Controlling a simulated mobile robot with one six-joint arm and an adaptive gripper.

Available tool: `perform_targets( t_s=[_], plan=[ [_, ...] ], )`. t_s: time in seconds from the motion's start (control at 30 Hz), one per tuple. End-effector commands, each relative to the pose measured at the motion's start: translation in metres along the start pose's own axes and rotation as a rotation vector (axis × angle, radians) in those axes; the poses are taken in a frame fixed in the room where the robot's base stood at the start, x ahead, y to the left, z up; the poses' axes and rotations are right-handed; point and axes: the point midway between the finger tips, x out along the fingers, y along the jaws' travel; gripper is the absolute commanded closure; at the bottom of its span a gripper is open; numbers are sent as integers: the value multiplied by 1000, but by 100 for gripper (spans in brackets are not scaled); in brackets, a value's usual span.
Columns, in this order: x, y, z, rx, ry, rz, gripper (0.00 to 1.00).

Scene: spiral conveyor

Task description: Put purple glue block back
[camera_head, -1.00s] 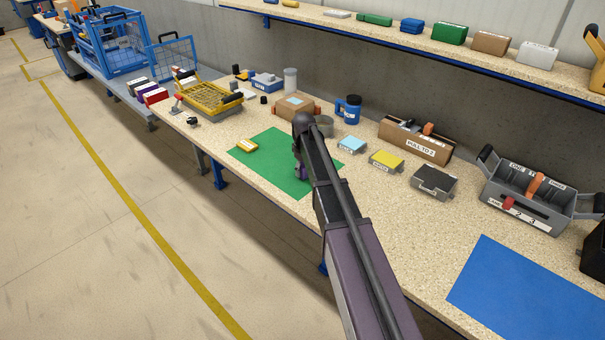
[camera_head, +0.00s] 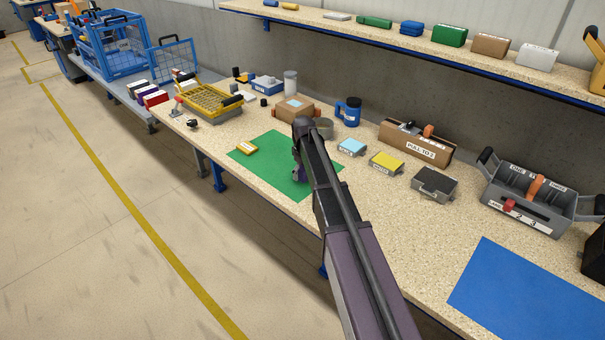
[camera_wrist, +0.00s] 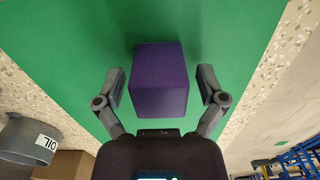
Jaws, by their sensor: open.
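The purple glue block (camera_wrist: 160,78) stands on the green mat (camera_wrist: 75,60) in the wrist view. My gripper (camera_wrist: 161,86) is open, with one finger on each side of the block and a small gap on both sides. In the head view my gripper (camera_head: 299,172) is low over the green mat (camera_head: 262,160), mostly hidden behind my arm. Only a small purple patch shows there, and I cannot tell the block from the gripper.
A cardboard box (camera_head: 295,108), a grey cup (camera_head: 324,128) and a blue jug (camera_head: 348,111) stand behind. Light-blue (camera_head: 352,147) and yellow (camera_head: 386,162) blocks sit to the right. A blue mat (camera_head: 520,290) lies front right.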

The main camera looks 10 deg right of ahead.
Motion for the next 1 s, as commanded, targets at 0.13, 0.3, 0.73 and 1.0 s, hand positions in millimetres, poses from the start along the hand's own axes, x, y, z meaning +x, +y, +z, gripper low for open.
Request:
perform_targets(
  t_s=[0.13, 0.3, 0.73, 1.0],
  plan=[
    [0, 0, 0, 0, 0, 0, 10],
    [-4, 0, 0, 0, 0, 0, 10],
    [-35, 1, 1, 1, 0, 0, 10],
    [-57, 2, 3, 1, 0, 0, 10]
  ],
)
